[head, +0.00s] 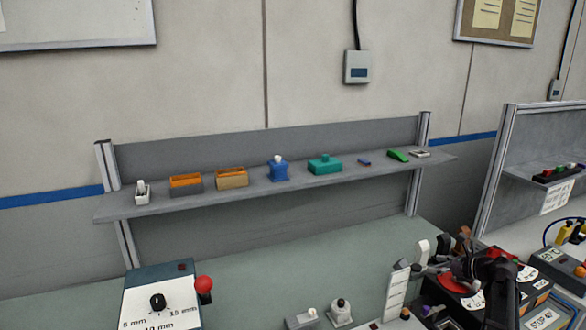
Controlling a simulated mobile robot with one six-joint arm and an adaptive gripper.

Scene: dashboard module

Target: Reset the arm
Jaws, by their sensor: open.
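My gripper (458,262) is at the lower right, dark and small in the picture, in front of the control panels. It is open, and I see nothing held between its fingers. My dark arm link rises beside it on the right and hides part of the panels behind. The exact gap between the fingertips is hard to make out against the dark parts there.
A grey shelf (252,196) carries several small parts, among them a blue block (278,172) and a teal block (325,165). A dial box (160,300) with a red knob (203,284) stands at lower left. Panels crowd the lower right. The middle worktop (300,262) is clear.

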